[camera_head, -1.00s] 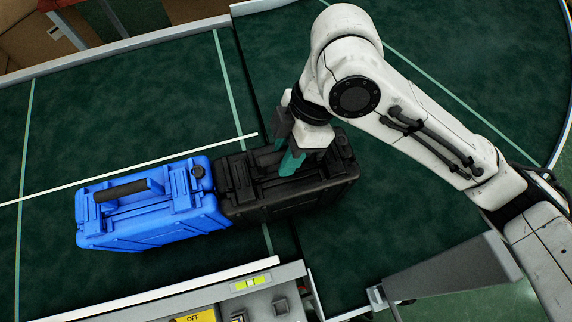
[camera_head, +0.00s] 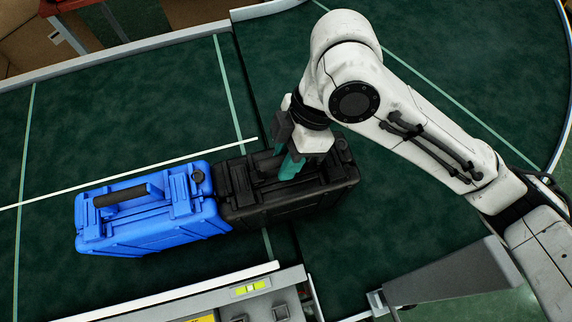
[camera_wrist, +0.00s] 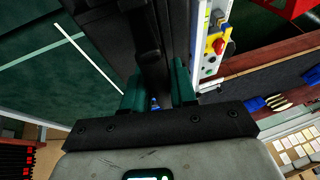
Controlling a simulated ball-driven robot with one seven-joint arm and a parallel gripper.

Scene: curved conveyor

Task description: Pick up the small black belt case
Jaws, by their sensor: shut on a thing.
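The small black belt case (camera_head: 318,197) stands on the green conveyor belt, its handle side up. My gripper (camera_head: 290,166) reaches down onto its top from above, with teal fingers at the handle. In the wrist view my gripper (camera_wrist: 160,92) has its two teal fingers on either side of a dark part of the black case (camera_wrist: 122,40), shut on it. The handle itself is mostly hidden by the fingers. I cannot tell any gap under the case.
A blue case (camera_head: 150,215) stands close against the black case's left end. A control panel with a lit indicator (camera_head: 250,288) lies at the near edge. The green belt (camera_head: 440,50) behind and to the right is clear.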

